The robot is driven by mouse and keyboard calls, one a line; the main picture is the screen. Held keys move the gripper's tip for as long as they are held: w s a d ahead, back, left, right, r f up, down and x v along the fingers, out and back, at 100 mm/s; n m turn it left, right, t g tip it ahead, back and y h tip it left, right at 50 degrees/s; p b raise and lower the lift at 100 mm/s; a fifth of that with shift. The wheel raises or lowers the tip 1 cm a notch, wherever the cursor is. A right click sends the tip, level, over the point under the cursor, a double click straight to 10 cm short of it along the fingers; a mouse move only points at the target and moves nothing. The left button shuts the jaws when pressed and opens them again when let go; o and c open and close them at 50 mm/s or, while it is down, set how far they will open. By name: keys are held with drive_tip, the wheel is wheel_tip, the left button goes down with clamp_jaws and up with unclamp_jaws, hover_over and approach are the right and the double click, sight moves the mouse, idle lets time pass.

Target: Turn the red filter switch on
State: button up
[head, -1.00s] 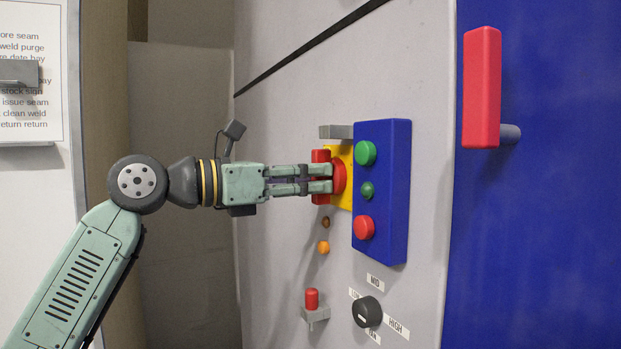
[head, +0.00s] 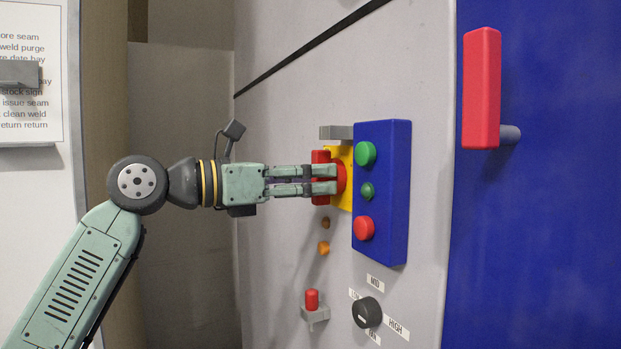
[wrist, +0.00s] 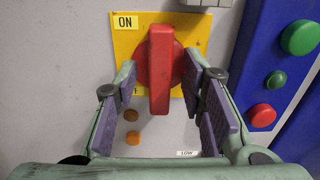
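The red filter switch (wrist: 160,70) is a rotary knob with a long bar handle on a yellow plate (wrist: 128,42). In the wrist view the bar stands upright. An ON label (wrist: 125,22) sits at the plate's upper left; another label lower down is mostly hidden by the left finger. My gripper (wrist: 162,64) is open, with one finger on each side of the bar and gaps showing on both sides. In the head view my gripper (head: 335,180) reaches the red switch (head: 320,157) from the left, its fingertips overlapping the knob and hiding part of it.
A blue button box (head: 396,190) with green and red buttons stands just right of the switch. A grey block (head: 336,132) sits above. Orange lamps (head: 323,248), a small red toggle (head: 312,299) and a black dial (head: 367,312) are below. A red handle (head: 482,90) juts out at right.

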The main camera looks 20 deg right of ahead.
drive_tip(key=s+a, duration=0.2)
drive_tip(key=a, duration=0.9)
drive_tip(key=shift+s+a, duration=0.15)
drive_tip(key=shift+a, duration=0.25)
drive_tip(key=shift+s, duration=0.1)
